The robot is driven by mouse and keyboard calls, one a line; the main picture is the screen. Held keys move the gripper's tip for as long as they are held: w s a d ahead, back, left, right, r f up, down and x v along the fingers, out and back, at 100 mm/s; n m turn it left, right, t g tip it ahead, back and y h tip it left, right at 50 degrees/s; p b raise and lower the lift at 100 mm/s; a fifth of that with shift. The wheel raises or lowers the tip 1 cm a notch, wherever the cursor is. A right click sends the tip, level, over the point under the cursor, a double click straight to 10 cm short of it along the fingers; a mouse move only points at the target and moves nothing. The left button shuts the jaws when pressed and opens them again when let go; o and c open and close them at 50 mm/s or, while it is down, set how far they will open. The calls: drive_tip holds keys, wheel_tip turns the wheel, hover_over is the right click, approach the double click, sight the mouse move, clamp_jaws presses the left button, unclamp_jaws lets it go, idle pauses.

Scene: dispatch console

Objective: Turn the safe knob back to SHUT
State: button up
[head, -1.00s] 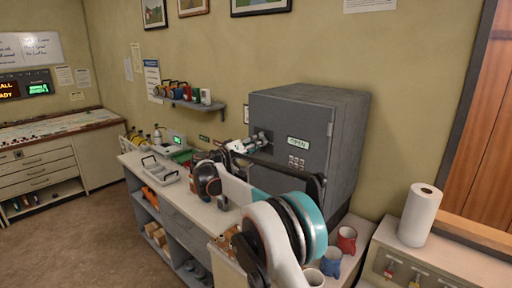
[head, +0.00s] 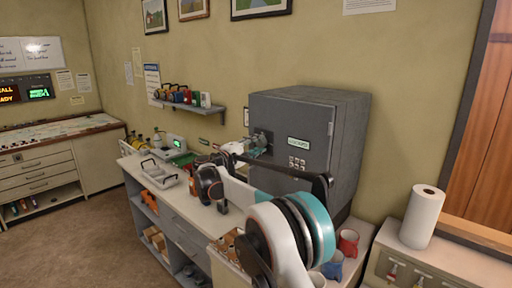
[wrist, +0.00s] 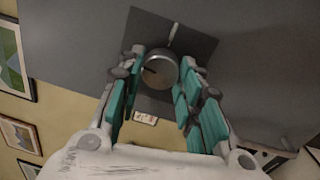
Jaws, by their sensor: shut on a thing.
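The grey safe (head: 345,125) stands on the counter against the wall. Its round metal knob (wrist: 160,70) sits on a dark square plate (wrist: 200,45) and shows a dark pointer line. A light mark (wrist: 173,34) is on the plate beside the knob. My gripper (wrist: 160,72) has its teal-padded fingers on either side of the knob and is shut on it. In the head view my gripper (head: 254,147) is at the left part of the safe's front, and the knob is mostly hidden there. A small lit sign (head: 298,142) is on the safe front; its lettering is too blurred to read surely.
A keypad (head: 297,162) is below the sign. A wall shelf (head: 197,106) with several items is to the left. A grey tray (head: 160,174) is on the counter. Red (head: 348,242) and blue (head: 332,268) mugs stand close to my arm. A paper roll (head: 423,216) is at right.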

drive_tip(key=shift+n, duration=0.6)
drive_tip(key=o, duration=1.1)
drive_tip(key=shift+a, duration=0.1)
drive_tip(key=shift+c, duration=0.2)
drive_tip(key=v, duration=1.2)
drive_tip(key=shift+f, duration=0.15)
